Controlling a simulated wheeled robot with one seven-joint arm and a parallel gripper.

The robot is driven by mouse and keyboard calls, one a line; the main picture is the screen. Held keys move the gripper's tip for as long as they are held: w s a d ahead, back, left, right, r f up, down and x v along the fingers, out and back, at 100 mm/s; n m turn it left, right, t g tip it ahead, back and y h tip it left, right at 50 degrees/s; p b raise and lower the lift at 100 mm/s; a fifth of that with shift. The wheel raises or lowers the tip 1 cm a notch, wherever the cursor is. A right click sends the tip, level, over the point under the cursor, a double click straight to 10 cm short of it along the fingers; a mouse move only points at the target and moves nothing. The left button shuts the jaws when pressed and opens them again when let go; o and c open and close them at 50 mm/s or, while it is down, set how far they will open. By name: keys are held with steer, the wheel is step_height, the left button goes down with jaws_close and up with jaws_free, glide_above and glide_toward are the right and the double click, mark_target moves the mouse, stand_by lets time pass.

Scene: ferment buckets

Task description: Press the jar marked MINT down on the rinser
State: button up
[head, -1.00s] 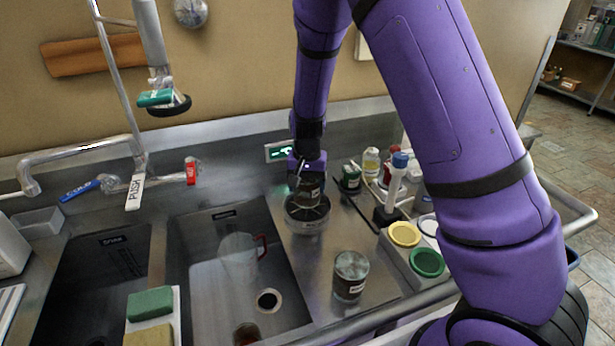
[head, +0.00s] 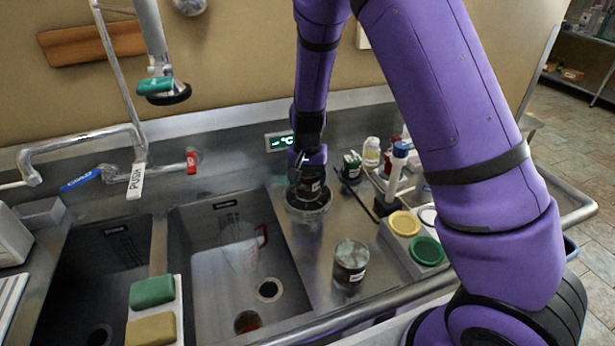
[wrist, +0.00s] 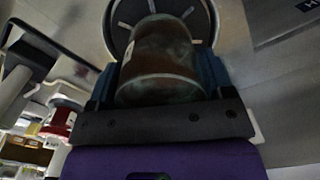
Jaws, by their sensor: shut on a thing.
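My gripper (head: 309,172) is shut on a dark glass jar (head: 311,187), which also shows in the wrist view (wrist: 163,62) between the fingers. I cannot read its label, so I cannot tell whether it is the one marked MINT. The jar is over the round rinser (head: 306,211) on the counter right of the sink. The rinser's ring and spokes show behind the jar in the wrist view (wrist: 118,30). I cannot tell whether the jar touches the rinser.
A second jar (head: 350,263) stands nearer the counter's front. The sink basin (head: 215,285) lies to the left, with a clear jug inside.

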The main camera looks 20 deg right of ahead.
steer(key=shift+f, duration=0.95)
stand_by(0.6)
stand_by(1.4)
steer(key=shift+r, duration=4.05)
